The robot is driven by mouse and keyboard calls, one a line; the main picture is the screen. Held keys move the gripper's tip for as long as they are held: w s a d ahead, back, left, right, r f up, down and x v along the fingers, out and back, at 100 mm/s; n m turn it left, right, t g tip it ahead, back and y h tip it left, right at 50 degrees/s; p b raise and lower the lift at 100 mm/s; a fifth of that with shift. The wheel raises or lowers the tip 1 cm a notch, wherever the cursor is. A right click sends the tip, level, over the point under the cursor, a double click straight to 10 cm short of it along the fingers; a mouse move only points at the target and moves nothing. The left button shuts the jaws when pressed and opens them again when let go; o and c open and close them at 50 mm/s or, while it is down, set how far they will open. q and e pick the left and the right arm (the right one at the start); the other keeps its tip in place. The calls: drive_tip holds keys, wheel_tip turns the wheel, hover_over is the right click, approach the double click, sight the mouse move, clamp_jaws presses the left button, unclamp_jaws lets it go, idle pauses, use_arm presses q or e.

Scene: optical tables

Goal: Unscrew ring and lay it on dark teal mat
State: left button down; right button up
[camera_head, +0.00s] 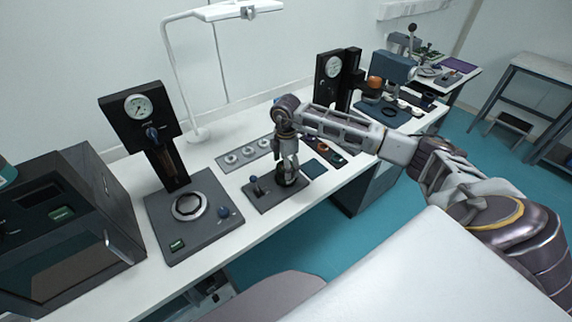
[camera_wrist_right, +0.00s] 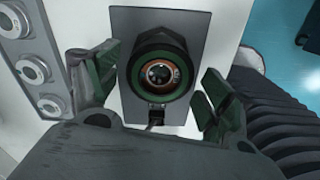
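The ring (camera_wrist_right: 160,50) is dark with a faceted edge and sits on a round holder with a green rim and an orange inner circle. The holder stands on a grey base plate (camera_head: 262,203). My right gripper (camera_head: 288,182) points down over it. In the right wrist view the fingers (camera_wrist_right: 162,88) stand on either side of the ring, open, with gaps visible between them and it. In the head view the gripper mostly hides the ring. My left gripper is not in view.
A tray of silver rings (camera_head: 247,154) lies behind the base plate; it also shows in the right wrist view (camera_wrist_right: 40,75). A gauge stand (camera_head: 150,125) is further left.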

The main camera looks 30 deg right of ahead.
drive_tip(key=c, duration=1.1)
drive_tip(key=shift+n+b, duration=0.65)
drive_tip(key=shift+n, duration=1.45)
drive_tip(key=shift+n+b, duration=0.65)
drive_tip(key=shift+n, duration=1.85)
drive_tip(key=shift+r, duration=0.1)
drive_tip(key=shift+r+p, duration=1.55)
drive_tip(key=shift+r, duration=0.95)
